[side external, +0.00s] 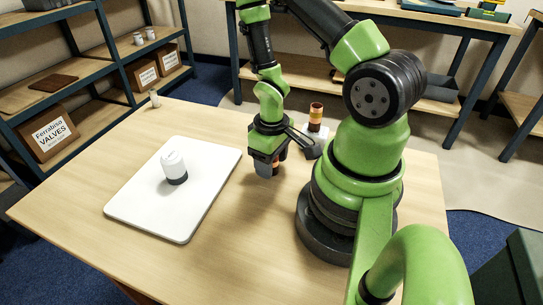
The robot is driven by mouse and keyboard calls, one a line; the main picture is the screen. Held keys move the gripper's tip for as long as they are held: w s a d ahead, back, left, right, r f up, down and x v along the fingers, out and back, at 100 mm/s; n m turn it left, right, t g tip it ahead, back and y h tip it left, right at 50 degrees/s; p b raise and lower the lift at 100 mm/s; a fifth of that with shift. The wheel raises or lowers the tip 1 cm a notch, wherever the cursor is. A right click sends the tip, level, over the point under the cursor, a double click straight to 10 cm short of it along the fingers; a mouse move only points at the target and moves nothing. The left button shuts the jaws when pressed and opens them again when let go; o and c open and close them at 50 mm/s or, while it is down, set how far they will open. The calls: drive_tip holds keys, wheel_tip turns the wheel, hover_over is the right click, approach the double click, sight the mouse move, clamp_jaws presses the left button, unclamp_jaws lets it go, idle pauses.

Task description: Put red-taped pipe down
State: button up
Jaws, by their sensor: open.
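My gripper (267,168) points down low over the wooden table, to the right of the white board. It is open. A small orange-brown patch (283,154) shows beside its fingers; it may be part of a pipe, but the fingers and arm hide most of it. A copper-coloured pipe piece (316,114) with darker bands stands upright behind the gripper, apart from it, on or by a small white surface. I cannot tell which piece carries red tape.
The white board (206,190) lies on the table (75,205) and bears a white, dark-based object (173,165). A small pale cylinder (155,98) stands at the far left table edge. The table's front left is clear. Shelves (90,50) with boxes stand behind.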

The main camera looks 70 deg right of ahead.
wheel_tip(320, 180, up, 12)
drive_tip(key=shift+r, duration=0.25)
drive_tip(key=s+a+r+m+t+y, duration=0.1)
drive_tip(key=a+r+t, duration=0.2)
drive_tip(key=r, duration=0.6)
drive_tip(key=s+a+r+t+y, duration=0.1)
drive_tip(key=s+a+r+t, duration=0.1)
drive_tip(key=a+r+t, duration=0.2)
drive_tip(key=a+r, duration=0.3)
drive_tip(key=r, duration=0.1)
drive_tip(key=shift+a+r+m, duration=0.4)
idle(0.4)
